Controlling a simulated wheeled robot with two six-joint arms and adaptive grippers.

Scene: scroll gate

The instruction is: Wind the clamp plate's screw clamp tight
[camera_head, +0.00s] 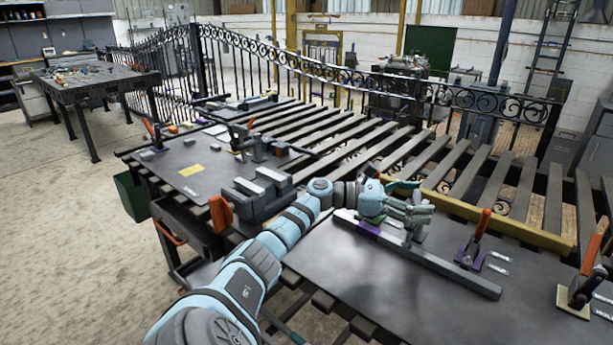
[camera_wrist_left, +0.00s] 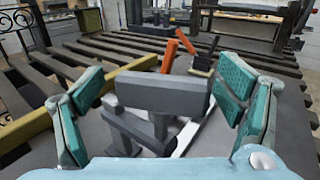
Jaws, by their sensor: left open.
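My left gripper (camera_head: 408,207) reaches over the dark plate (camera_head: 400,300) and is open. In the left wrist view my left gripper (camera_wrist_left: 160,105) has its teal fingers spread on either side of a grey screw clamp (camera_wrist_left: 165,94). The clamp has a thick crossbar on an upright post, with grey bars below. The crossbar lies between the fingers, with gaps visible at both sides; I cannot tell its exact depth. In the head view the gripper mostly hides this clamp. My right gripper is not in view.
A long grey bar (camera_head: 440,264) lies on the plate. An orange-handled clamp (camera_head: 475,240) stands beyond it, another (camera_head: 583,285) at the right. A grey vise (camera_head: 262,196) stands left of my arm. A yellow bar (camera_head: 500,222) and dark slats lie behind. The plate's front is clear.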

